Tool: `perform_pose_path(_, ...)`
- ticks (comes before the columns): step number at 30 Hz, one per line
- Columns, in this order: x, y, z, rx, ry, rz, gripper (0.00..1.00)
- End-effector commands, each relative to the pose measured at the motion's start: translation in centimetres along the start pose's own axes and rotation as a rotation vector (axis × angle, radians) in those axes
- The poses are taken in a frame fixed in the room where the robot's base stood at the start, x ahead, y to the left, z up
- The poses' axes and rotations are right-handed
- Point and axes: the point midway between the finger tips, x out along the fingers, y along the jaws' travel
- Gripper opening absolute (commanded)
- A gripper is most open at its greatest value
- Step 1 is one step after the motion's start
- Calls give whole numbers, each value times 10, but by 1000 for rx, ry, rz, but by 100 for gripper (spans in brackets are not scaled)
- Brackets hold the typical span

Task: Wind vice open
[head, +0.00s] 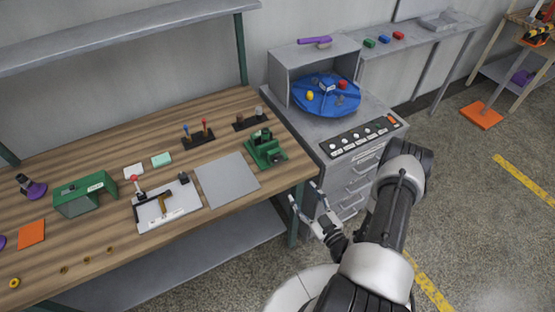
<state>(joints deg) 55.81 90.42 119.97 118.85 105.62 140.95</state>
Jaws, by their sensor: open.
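A small green machine that looks like the vice (265,150) stands at the right end of the wooden workbench (95,160). Its jaw gap and its handle are too small to make out. My gripper (302,191) is open and empty. It is in front of the bench's right corner, below and to the right of the vice and apart from it. My arm comes in from the lower right.
A grey plate (227,180) lies left of the vice. Tool racks (198,134) stand behind. Right of the bench, a drawer cabinet (347,190) carries a button panel (362,136) and a blue turntable (326,108).

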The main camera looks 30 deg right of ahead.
Motion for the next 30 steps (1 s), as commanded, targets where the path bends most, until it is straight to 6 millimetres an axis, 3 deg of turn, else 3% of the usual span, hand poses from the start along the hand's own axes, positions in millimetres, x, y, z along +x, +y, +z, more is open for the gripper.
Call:
perform_pose_path(18, 128, -2, -2, -8, 7, -7, 57)
perform_pose_path(24, 154, -2, -1, -5, 5, -4, 57)
perform_pose_path(30, 163, -2, -2, -4, 4, -4, 57)
